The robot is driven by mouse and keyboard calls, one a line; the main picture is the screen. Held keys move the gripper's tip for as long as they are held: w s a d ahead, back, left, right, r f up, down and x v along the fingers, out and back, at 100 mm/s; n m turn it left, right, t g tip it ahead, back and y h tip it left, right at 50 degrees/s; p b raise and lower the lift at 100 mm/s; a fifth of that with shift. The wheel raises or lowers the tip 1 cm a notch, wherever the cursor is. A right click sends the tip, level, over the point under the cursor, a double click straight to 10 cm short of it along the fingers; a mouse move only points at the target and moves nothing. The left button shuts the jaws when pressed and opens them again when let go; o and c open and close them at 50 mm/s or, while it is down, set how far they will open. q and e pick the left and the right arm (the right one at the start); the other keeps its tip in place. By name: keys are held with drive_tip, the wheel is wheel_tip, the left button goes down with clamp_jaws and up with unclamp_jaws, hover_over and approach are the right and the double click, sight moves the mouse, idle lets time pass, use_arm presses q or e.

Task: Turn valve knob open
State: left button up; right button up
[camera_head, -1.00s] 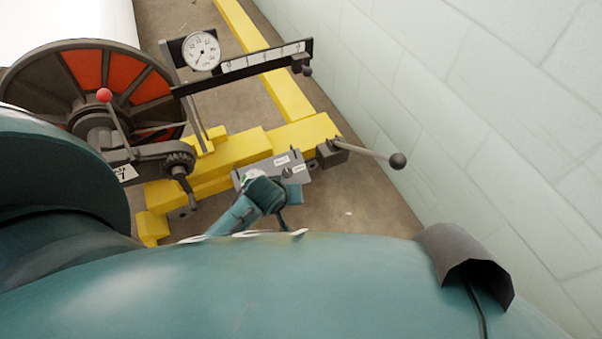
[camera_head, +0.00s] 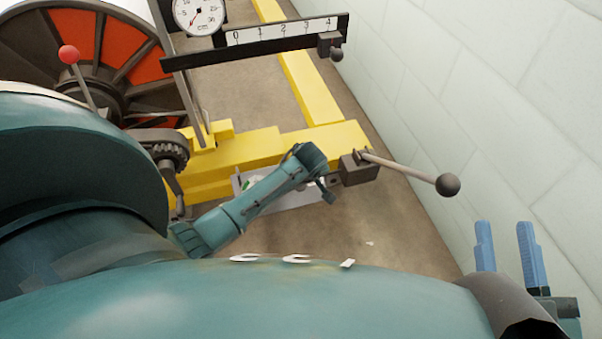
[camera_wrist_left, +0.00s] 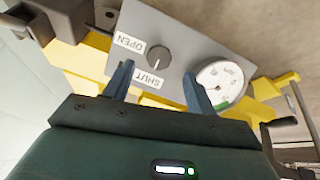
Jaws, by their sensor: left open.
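The dark round valve knob (camera_wrist_left: 158,57) sits on a grey panel (camera_wrist_left: 190,36) in the left wrist view, between an OPEN label (camera_wrist_left: 130,43) and a SHUT label (camera_wrist_left: 147,77). My left gripper (camera_wrist_left: 158,69) is open and empty. Its blue fingers are spread wide on either side of the knob's line, apart from it. In the head view my left arm covers most of the panel (camera_head: 285,200) and hides the knob. My right gripper (camera_head: 505,224) is at the lower right near the wall, its two blue fingers apart with nothing between them.
A round gauge (camera_wrist_left: 220,83) is on the panel beside the knob. A ball-ended lever (camera_head: 447,185) sticks out from the yellow frame (camera_head: 240,155) toward the pale wall (camera_head: 500,90). A scale bar (camera_head: 255,42) and a large reel (camera_head: 95,50) stand farther off.

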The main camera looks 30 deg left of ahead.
use_arm(q)
drive_tip(key=b+x, duration=0.2)
drive_tip(key=x, duration=0.2)
drive_tip(key=shift+f, duration=0.25)
drive_tip(key=shift+w+a+f, duration=0.15)
drive_tip(key=shift+w+f, duration=0.05)
drive_tip(key=shift+f, duration=0.1)
use_arm(e)
drive_tip(key=shift+w+d+r+n+t+y, duration=0.1)
drive_tip(key=shift+w+r+n+t+y, duration=0.15)
drive_tip(key=shift+r+n+y, duration=0.4)
drive_tip(key=shift+w+d+r+n+t+y, duration=0.15)
drive_tip(key=shift+r+n+t+y, duration=0.3)
drive_tip(key=shift+r, duration=0.35)
drive_tip(key=shift+w+r+n+t+y, duration=0.2)
drive_tip(key=shift+r+n+y, duration=0.3)
drive_tip(key=shift+r+n, duration=0.15)
use_arm(q)
drive_tip(key=shift+c, duration=0.5)
drive_tip(key=c, duration=0.9)
use_arm(e)
drive_tip(key=shift+r, duration=0.1)
